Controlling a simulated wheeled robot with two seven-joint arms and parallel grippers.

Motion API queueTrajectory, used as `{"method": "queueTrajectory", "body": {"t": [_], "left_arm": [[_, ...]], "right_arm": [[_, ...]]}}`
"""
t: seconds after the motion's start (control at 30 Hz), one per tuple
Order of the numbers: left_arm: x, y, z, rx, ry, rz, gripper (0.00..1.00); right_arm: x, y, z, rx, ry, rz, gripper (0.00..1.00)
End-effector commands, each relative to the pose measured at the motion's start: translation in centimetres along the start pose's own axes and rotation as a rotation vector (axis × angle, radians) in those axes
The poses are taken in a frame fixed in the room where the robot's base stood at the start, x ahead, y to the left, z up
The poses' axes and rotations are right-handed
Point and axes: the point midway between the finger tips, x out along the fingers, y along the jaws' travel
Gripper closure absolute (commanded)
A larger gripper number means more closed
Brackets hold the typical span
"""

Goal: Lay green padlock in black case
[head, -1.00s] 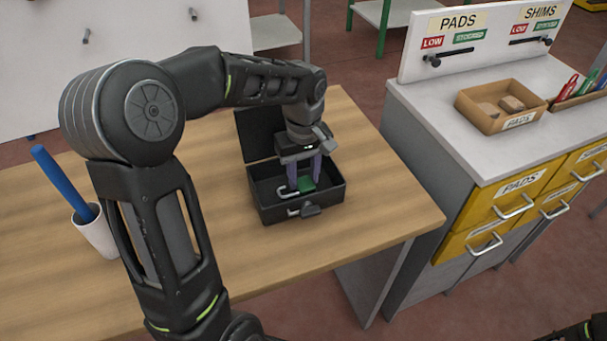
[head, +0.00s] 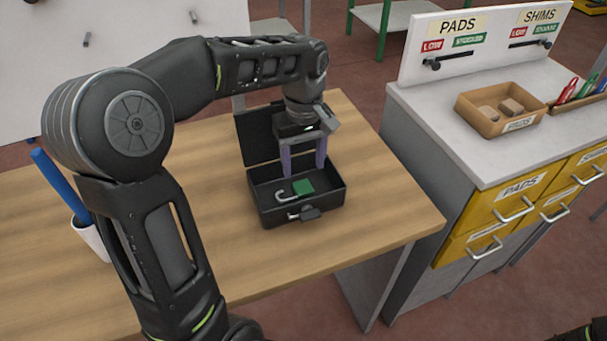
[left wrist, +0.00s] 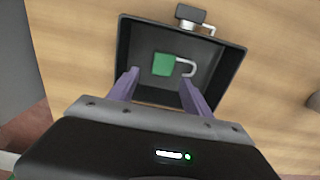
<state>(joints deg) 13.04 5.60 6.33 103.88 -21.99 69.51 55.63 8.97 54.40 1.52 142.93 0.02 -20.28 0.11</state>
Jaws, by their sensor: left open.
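The green padlock (head: 303,187) with its silver shackle lies inside the open black case (head: 325,208) on the wooden table. In the left wrist view the padlock (left wrist: 164,65) rests flat on the floor of the case (left wrist: 236,68), clear of the walls. My left gripper (head: 304,174) is open and empty, its purple fingers above the case and apart from the padlock. In the left wrist view its fingertips (left wrist: 160,75) stand on either side, nearer than the padlock. The case lid is raised at the back.
A white cup (head: 90,240) with a blue pen stands at the left of the table. A cardboard bin (head: 480,116) of pads sits on the grey cabinet to the right. The table right and front of the case is clear.

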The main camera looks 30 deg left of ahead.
Motion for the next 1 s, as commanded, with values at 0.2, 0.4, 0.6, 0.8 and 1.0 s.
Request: {"method": "queueTrajectory", "body": {"t": [0.2, 0.4, 0.6, 0.8, 1.0], "left_arm": [[-4.5, 0.1, 0.0, 0.001, 0.002, 0.002, 0.42], [-6.5, 0.0, 0.0, 0.001, 0.0, 0.001, 0.42], [-6.7, 0.0, 0.1, 0.001, -0.001, 0.0, 0.42], [-6.6, 0.0, 0.0, 0.0, -0.001, 0.0, 0.42], [-6.6, 0.0, 0.0, 0.0, -0.001, 0.0, 0.42]], "right_arm": [[0.1, 0.0, 0.0, 0.0, 0.001, -0.001, 0.64], [0.1, 0.0, 0.0, 0.0, 0.001, -0.001, 0.64], [0.1, 0.0, 0.0, -0.001, 0.001, -0.001, 0.64], [0.1, 0.0, 0.0, -0.001, 0.001, -0.001, 0.64], [0.1, 0.0, 0.0, 0.0, 0.001, -0.001, 0.64]]}}
